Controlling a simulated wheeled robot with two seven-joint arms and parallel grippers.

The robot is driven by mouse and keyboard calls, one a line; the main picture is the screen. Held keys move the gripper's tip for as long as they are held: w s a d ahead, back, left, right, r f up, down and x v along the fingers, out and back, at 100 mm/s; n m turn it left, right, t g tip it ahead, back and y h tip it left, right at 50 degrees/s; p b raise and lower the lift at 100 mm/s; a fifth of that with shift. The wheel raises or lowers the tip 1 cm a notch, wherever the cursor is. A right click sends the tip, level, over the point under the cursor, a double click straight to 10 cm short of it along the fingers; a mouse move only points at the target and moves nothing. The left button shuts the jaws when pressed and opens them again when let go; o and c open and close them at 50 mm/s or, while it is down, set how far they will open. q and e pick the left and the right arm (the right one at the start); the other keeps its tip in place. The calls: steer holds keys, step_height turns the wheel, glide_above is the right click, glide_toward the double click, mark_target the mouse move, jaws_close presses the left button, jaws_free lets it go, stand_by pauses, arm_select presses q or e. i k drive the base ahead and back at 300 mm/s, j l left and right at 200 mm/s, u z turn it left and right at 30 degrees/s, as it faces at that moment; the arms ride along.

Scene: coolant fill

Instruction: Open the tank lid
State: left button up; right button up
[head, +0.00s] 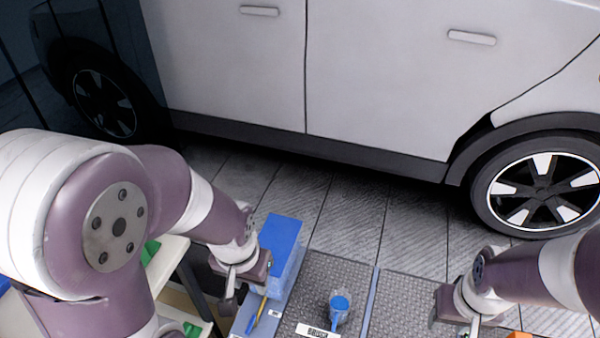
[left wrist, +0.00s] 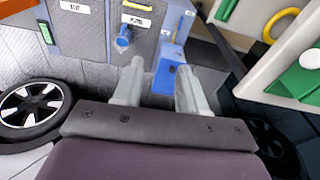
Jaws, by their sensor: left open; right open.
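No tank or tank lid can be made out in either view. My left gripper (head: 230,288) is at the lower middle of the head view, beside a blue box (head: 282,240). In the left wrist view its two fingers (left wrist: 160,85) are apart, with nothing held between them. A blue block (left wrist: 167,72) shows beyond and between the fingertips. My right gripper (head: 473,328) is at the lower right of the head view, partly cut off by the bottom edge, open, with nothing seen in it.
A white car (head: 380,85) stands across the back, its wheel (head: 540,190) at right. A pale shelf cart (head: 165,262) with green items stands left. The tiled floor (head: 350,215) before the car is clear.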

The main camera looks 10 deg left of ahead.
mark_target(279, 234)
steer(key=j+z, duration=0.35)
steer(key=i+j+z, duration=0.1)
steer(key=z, duration=0.3)
steer(key=j, duration=0.1)
